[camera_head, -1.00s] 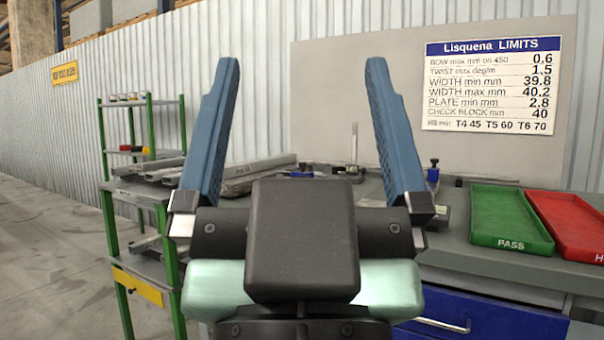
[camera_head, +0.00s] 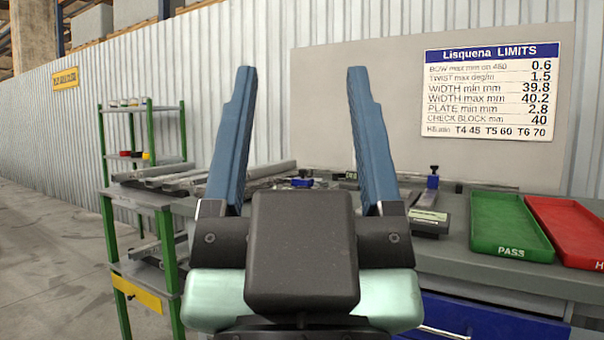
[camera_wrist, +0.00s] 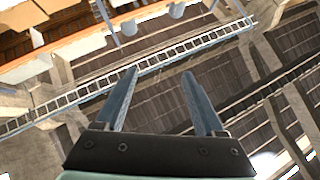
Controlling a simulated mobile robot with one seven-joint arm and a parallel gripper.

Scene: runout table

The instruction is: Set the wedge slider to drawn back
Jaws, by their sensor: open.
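My gripper (camera_head: 303,85) stands upright in the middle of the head view, its two blue fingers apart with nothing between them. It also shows in the wrist view (camera_wrist: 160,85), empty and facing the roof structure. I cannot make out the wedge slider for sure. On the grey bench (camera_head: 480,275) behind my gripper is a small dark device (camera_head: 430,222) with a light top. Another small blue item (camera_head: 302,182) shows between the fingers, partly hidden by my gripper.
A green PASS tray (camera_head: 508,225) and a red tray (camera_head: 575,230) lie on the bench at right. Grey bars (camera_head: 180,180) lie at left. A green-framed shelf (camera_head: 145,130) stands further left. A limits board (camera_head: 498,90) hangs behind. Open floor (camera_head: 40,240) lies at far left.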

